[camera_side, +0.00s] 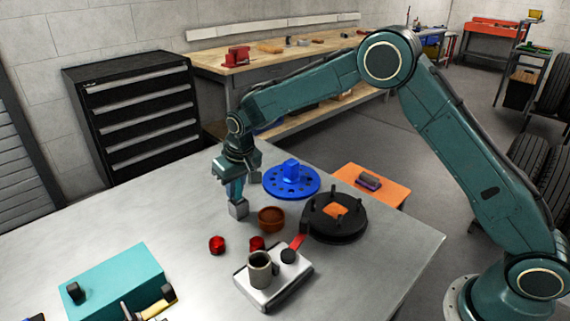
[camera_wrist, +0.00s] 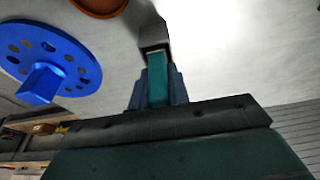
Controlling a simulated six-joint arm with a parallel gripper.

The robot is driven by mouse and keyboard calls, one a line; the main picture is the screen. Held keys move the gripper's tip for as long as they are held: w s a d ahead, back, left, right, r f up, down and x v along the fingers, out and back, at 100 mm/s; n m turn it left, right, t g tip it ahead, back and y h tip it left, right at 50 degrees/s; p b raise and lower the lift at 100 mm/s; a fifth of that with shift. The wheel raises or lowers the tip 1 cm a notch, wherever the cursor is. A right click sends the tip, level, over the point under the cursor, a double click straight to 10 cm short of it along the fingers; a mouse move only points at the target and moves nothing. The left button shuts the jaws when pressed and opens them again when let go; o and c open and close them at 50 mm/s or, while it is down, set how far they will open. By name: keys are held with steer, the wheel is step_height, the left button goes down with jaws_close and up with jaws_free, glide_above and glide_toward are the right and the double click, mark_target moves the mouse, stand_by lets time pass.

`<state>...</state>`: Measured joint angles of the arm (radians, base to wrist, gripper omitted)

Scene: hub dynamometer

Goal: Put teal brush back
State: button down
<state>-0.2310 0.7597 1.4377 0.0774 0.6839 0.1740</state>
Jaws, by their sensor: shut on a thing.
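My gripper (camera_side: 237,187) points down over the metal table and is shut on the teal brush. In the wrist view the brush's teal handle (camera_wrist: 158,76) sits between my fingers (camera_wrist: 158,92). A grey block-shaped end (camera_side: 238,209) sticks out below the fingers; it also shows in the wrist view (camera_wrist: 153,36). I cannot tell whether this end touches the table. The brush is just left of a brown bowl (camera_side: 271,219), apart from it. The fingers hide part of the handle.
A blue holed disc (camera_side: 306,186) and a black studded hub (camera_side: 322,226) stand to the right. A grey unit with a cup (camera_side: 260,270) and a teal box (camera_side: 117,279) stand nearer.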

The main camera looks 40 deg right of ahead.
steer(key=shift+f, duration=0.3)
steer(key=shift+f, duration=0.1)
steer(key=c, duration=1.3)
jaws_free()
steer(key=shift+c, duration=0.2)
steer(key=v, duration=1.2)
steer(key=shift+s+r, duration=0.1)
steer(key=shift+r, duration=0.1)
